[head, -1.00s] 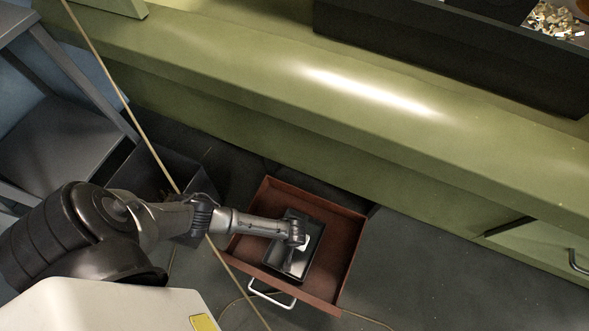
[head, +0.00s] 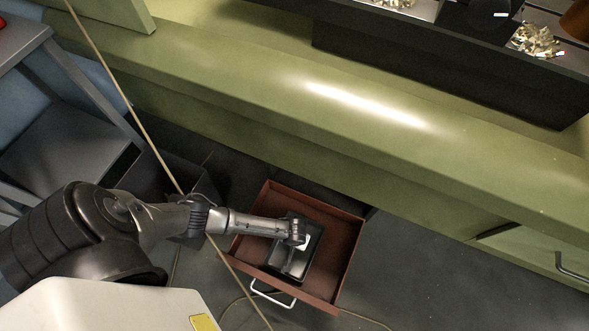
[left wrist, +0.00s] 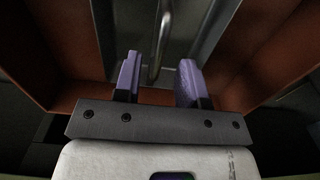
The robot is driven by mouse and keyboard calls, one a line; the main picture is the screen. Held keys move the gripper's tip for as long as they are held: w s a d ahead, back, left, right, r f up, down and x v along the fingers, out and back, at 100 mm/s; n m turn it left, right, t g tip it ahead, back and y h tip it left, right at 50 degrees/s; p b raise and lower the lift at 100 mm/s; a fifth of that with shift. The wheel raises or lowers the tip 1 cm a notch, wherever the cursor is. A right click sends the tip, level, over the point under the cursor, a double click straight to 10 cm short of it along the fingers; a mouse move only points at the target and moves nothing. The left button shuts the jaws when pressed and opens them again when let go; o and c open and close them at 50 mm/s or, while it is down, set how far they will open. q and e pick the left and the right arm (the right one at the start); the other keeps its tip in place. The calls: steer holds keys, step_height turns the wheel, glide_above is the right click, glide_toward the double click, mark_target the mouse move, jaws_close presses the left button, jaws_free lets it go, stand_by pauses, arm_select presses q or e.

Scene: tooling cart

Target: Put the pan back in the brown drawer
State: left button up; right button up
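The brown drawer (head: 345,262) is pulled out, with a white handle (head: 272,293) on its front. The pan (head: 306,262), dark, shiny and rectangular, is inside the drawer's outline, toward its left side. My left gripper (head: 302,243) is over the pan and hides part of it. In the left wrist view, the two purple fingers of my left gripper (left wrist: 159,80) stand apart. A thin metal handle (left wrist: 161,40) shows in line with the gap between them, and I see no finger touching it. Brown drawer walls (left wrist: 62,50) rise on both sides. My right gripper is not in view.
A green bench (head: 300,105) runs above and behind the drawer. A grey shelf unit (head: 70,140) stands at the left. A dark box-like compartment (head: 165,175) is left of the drawer. A thin tan line (head: 130,110) crosses the left side. Floor right of the drawer is clear.

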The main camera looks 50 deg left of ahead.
arm_select(q)
step_height(320, 180, up, 6)
steer(key=p, duration=0.3)
steer(key=shift+f, duration=0.25)
steer(key=s+d+r+m+t+h, duration=0.1)
steer(key=s+d+r+m, duration=0.15)
steer(key=r, duration=0.45)
steer(key=s+d+r+m+t+h, duration=0.1)
steer(key=d+r+m, duration=0.1)
steer(key=d+r, duration=0.35)
steer(key=s+a+r+m+y, duration=0.1)
steer(key=s+a+r, duration=0.1)
steer(key=a+r, duration=0.3)
steer(key=s+a+r+m+t, duration=0.1)
steer(key=a+r, duration=0.4)
steer(key=r, duration=0.5)
steer(key=shift+s+a+r+m+t+y+p, duration=0.25)
steer(key=shift+s+a+m+t+y+p, duration=0.15)
steer(key=shift+s, duration=0.7)
